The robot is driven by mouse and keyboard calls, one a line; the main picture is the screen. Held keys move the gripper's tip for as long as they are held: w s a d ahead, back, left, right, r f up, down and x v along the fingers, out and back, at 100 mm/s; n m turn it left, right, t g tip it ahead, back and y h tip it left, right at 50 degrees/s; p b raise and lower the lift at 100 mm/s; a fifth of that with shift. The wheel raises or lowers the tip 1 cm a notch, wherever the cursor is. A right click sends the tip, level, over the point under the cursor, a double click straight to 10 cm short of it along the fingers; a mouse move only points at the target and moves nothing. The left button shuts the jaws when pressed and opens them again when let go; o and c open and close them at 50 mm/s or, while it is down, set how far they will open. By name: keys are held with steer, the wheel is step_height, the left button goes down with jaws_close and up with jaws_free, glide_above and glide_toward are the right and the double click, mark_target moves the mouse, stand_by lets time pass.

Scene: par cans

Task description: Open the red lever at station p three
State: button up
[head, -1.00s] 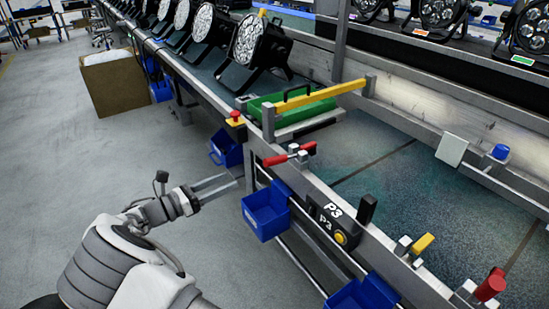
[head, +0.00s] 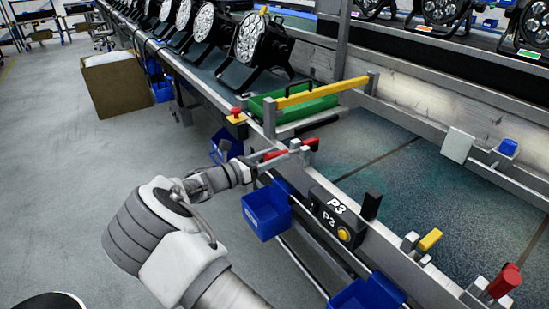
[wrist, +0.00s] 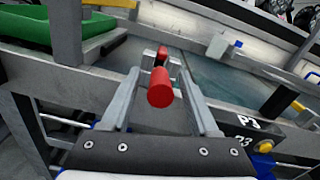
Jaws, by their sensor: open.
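The red lever (head: 274,155) sits on the metal rail of the bench, just left of the black P3 box (head: 335,216). In the wrist view its red round end (wrist: 160,88) points toward the camera and lies between my gripper's fingers. My gripper (head: 268,157) is at the lever's near end in the head view. My gripper's two fingers (wrist: 158,100) stand apart on either side of the lever in the wrist view. I cannot tell whether either finger touches it.
A yellow bar (head: 320,93) spans posts beside a green tray (head: 305,106). A red button on a yellow base (head: 236,117) sits left of the lever. Blue bins (head: 267,211) hang below the rail. A yellow-handled clamp (head: 429,240) and another red handle (head: 505,281) are farther right.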

jaws_close()
stand_by(0.3)
stand_by(1.1)
